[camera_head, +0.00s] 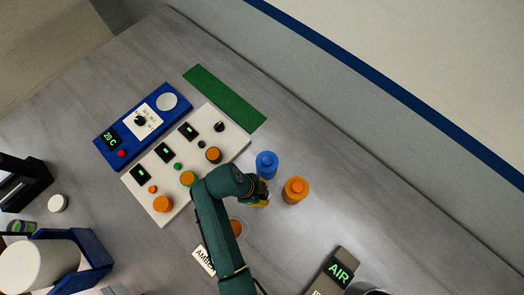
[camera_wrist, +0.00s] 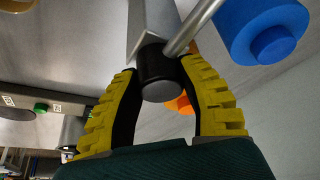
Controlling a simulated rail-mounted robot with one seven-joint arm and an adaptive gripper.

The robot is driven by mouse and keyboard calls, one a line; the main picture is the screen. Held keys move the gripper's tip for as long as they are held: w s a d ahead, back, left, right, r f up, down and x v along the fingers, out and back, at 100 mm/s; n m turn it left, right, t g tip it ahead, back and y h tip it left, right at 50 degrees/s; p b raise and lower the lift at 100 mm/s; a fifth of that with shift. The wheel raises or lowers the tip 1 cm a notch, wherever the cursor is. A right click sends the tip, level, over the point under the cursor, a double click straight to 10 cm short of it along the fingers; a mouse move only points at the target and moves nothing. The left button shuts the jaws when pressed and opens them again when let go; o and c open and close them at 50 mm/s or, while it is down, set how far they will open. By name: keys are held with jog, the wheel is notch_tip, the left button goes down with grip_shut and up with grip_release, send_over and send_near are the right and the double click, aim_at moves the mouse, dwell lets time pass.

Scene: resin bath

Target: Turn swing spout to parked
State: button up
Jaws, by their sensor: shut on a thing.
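In the wrist view, the swing spout shows as a black round hub (camera_wrist: 161,88) with a bright metal tube (camera_wrist: 194,28) running up and to the right. A grey block-like post (camera_wrist: 150,22) stands behind the hub. My gripper (camera_wrist: 158,70) has its yellow fingers on both sides of the hub and is shut on it. In the head view, my gripper (camera_head: 262,195) is beside the blue bottle, and my arm hides most of the spout. I cannot read a parked mark in either view.
A blue bottle (camera_head: 266,164) and an orange bottle (camera_head: 295,188) stand close to the right of my gripper. A white control panel (camera_head: 210,118) lies to the upper left. An AMBER label (camera_head: 204,260) and an AIR display (camera_head: 340,270) lie below. The bench right of the bottles is clear.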

jog(key=o, duration=1.3)
jog(key=shift+c, duration=0.2)
jog(key=v, duration=1.2)
